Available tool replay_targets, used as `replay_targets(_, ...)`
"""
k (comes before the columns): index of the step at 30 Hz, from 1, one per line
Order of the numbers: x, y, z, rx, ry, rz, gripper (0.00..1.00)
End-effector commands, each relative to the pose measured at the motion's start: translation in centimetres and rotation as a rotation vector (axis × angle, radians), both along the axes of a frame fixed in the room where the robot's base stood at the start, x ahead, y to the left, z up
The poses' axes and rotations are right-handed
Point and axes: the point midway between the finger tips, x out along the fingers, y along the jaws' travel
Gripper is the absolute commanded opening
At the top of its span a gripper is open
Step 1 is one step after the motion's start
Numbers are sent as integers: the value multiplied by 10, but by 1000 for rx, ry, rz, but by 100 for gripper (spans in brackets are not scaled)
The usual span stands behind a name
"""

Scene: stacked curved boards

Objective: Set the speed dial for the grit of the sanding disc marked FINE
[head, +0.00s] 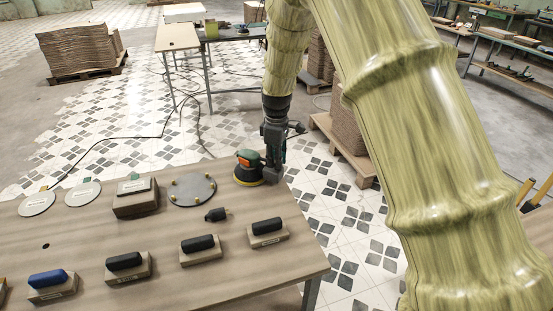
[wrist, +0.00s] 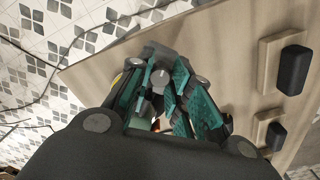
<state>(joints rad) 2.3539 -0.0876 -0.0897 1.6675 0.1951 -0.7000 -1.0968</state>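The sander (head: 248,168), green and orange with a yellow base, stands at the table's far right edge in the head view. My gripper (head: 274,172) is pointed down right beside it. In the wrist view a grey round dial (wrist: 160,78) with a pale mark shows between the teal fingers of my gripper (wrist: 162,98). The fingers look apart; contact with the dial cannot be made out. Two pale discs with labels, a left one (head: 37,203) and a right one (head: 83,194), lie on the table. Their writing is too small to read, so I cannot tell which says FINE.
The wooden table (head: 205,280) also holds a grey round plate (head: 192,189) with yellow pads, a brown block (head: 135,199), a small black part (head: 215,214), a blue-topped block (head: 48,285) and several black-topped blocks. Cardboard stacks and another table stand behind.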

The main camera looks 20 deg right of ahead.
Motion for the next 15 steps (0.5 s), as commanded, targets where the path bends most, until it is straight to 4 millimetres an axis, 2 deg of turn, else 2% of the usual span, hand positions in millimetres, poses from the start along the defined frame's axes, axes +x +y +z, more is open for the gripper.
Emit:
replay_targets(8,0,0,1,0,0,-11,0)
replay_targets(15,0,0,2,0,0,-105,0)
